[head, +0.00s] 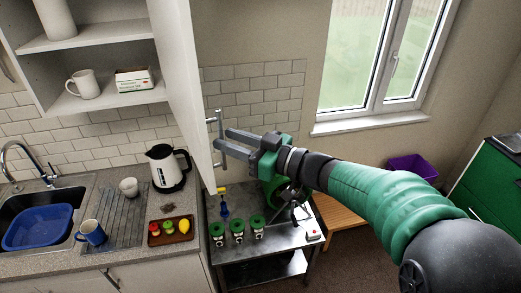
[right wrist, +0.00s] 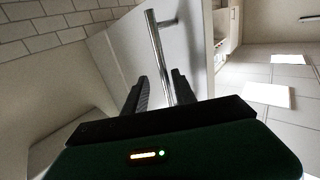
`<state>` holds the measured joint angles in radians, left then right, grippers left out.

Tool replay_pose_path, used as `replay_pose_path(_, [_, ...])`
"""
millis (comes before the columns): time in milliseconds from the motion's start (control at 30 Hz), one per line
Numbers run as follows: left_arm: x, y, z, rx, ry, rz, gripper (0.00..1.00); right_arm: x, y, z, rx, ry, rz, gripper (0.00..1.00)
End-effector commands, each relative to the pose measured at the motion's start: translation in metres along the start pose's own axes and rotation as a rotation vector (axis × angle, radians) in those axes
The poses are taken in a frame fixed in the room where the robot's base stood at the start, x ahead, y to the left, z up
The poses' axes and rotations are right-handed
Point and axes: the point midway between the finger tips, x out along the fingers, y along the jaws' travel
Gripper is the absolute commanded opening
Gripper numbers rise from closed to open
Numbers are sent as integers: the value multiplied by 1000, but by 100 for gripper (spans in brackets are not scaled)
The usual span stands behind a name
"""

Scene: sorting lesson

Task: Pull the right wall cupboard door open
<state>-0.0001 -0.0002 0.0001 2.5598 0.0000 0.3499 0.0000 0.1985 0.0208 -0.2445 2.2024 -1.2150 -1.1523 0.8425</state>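The right wall cupboard door (head: 184,75) is a pale panel standing swung out from the cupboard (head: 40,58), with the shelves inside showing. Its metal bar handle (head: 221,138) is on the door's right face. My right gripper (head: 228,143) reaches the handle from the right. In the right wrist view the door (right wrist: 125,55) and the handle (right wrist: 158,45) show ahead. The bar runs down between the two fingers (right wrist: 160,88), which stand apart with gaps beside it, so the gripper is open around the handle. My left gripper is not in view.
A mug (head: 84,84) and a small box (head: 133,79) stand on the lower shelf. Below are a kettle (head: 167,168), a tray (head: 171,230) with small items, and a sink with a blue basin (head: 38,227). A metal trolley (head: 262,248) holds several green-topped jars below my arm.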

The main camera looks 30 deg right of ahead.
Motion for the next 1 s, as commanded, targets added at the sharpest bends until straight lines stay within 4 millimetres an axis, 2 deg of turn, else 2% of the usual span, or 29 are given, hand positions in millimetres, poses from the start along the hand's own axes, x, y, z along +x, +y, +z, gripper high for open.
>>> replay_pose_path(33, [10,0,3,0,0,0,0,-12,1,5,-1,3,3,32])
replay_pose_path(300, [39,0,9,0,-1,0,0,-92,5,8,-1,3,5,32])
replay_pose_path(500, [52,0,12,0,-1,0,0,-134,7,6,2,2,2,32])
replay_pose_path(667, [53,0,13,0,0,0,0,-147,7,4,4,1,-1,32])
replay_pose_path(1000, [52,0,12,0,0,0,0,-147,7,3,4,0,-1,32])
